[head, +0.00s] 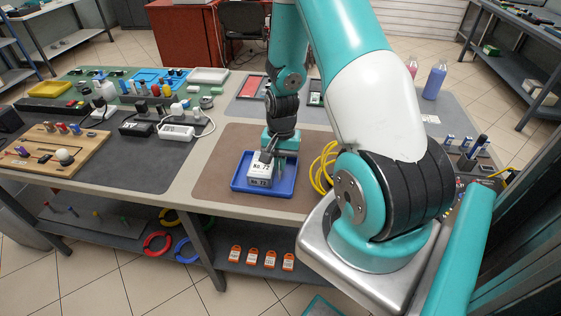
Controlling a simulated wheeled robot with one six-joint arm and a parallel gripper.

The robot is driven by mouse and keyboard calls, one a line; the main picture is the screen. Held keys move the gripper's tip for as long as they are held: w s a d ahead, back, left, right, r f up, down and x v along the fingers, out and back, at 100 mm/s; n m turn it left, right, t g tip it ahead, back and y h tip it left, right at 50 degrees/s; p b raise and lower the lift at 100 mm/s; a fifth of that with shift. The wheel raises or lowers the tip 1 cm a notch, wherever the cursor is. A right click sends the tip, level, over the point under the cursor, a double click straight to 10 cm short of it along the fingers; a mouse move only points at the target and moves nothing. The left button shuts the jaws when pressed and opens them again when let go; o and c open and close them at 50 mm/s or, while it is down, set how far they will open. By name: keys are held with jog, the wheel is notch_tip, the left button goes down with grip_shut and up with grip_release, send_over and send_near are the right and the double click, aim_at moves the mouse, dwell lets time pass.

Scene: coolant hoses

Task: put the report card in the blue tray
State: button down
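The blue tray (287,186) lies on a brown mat in the middle of the table. A white and grey block-like item (260,174) marked with a "No." and digits is inside the tray's outline. It may be the report card or a stack of cards; I cannot tell. My gripper (268,155) points down over the tray, at the back edge of this item. The fingers overlap the item in the picture. Whether they touch it or are shut on it is too small to tell.
A yellow coiled hose (323,168) lies right of the tray. A wooden board (55,150) with pegs and a white power strip (177,132) are at left. Blue bottle (434,80) stands at the back right. Orange tags (253,256) lie on the lower shelf. The mat left of the tray is clear.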

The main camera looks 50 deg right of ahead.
jog(key=shift+f, duration=0.2)
jog(key=c, duration=1.7)
grip_release()
jog(key=shift+o, duration=0.2)
jog(key=shift+r, duration=0.1)
